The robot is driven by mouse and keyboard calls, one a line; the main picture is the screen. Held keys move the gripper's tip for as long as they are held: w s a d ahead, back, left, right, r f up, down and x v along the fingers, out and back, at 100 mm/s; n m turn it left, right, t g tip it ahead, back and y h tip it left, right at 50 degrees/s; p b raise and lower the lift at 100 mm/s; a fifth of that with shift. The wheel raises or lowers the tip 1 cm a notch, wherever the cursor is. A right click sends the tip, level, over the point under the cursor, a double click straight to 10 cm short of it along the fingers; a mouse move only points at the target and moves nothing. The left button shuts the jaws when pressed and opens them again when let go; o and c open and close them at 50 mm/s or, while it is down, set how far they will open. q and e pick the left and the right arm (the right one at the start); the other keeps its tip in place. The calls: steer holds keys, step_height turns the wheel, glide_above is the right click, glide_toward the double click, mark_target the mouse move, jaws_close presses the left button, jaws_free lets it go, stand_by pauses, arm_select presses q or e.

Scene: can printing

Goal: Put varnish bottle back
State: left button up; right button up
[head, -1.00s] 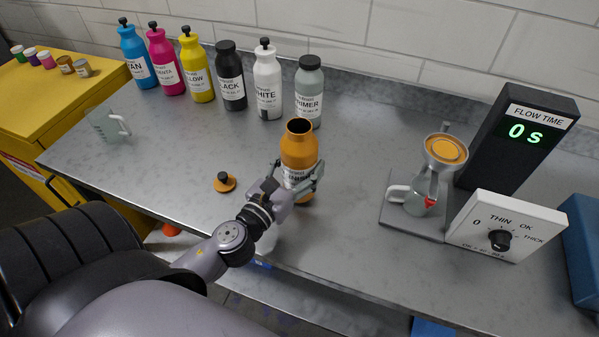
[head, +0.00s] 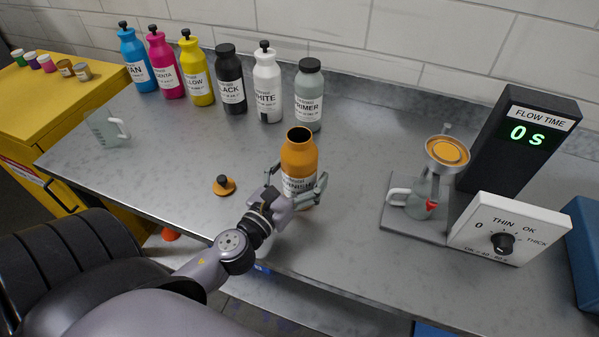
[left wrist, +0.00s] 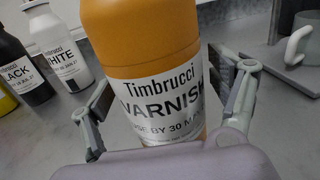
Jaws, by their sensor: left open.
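The orange varnish bottle (head: 298,160) stands upright and uncapped on the grey bench, its dark mouth showing at the top. It fills the middle of the left wrist view (left wrist: 145,45), with its label facing my gripper. My left gripper (head: 298,190) is open, its fingers on either side of the bottle's lower part. In the left wrist view, gaps show between the bottle and both fingers. The orange cap with a black knob (head: 223,186) lies on the bench left of the bottle. My right gripper is out of view.
A row of ink bottles stands along the back, ending with the grey primer bottle (head: 309,95). A clear beaker (head: 106,130) stands at left. At right are a flow cup (head: 446,152), a cup below it, a timer (head: 515,140) reading 0 s and a dial box (head: 508,228).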

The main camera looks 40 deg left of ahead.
mark_target(290, 185)
arm_select(q)
steer(key=shift+s+r, duration=0.1)
steer(key=shift+r, duration=0.05)
steer(key=s+b, duration=0.4)
steer(key=s, duration=0.5)
steer(key=shift+s+d+b, duration=0.15)
steer(key=shift+d+b, duration=0.05)
steer(key=shift+b, duration=0.2)
steer(key=shift+s+r, duration=0.1)
steer(key=shift+s, duration=0.45)
steer(key=shift+s+b, duration=0.35)
steer(key=shift+s, duration=0.35)
steer(key=shift+d, duration=0.1)
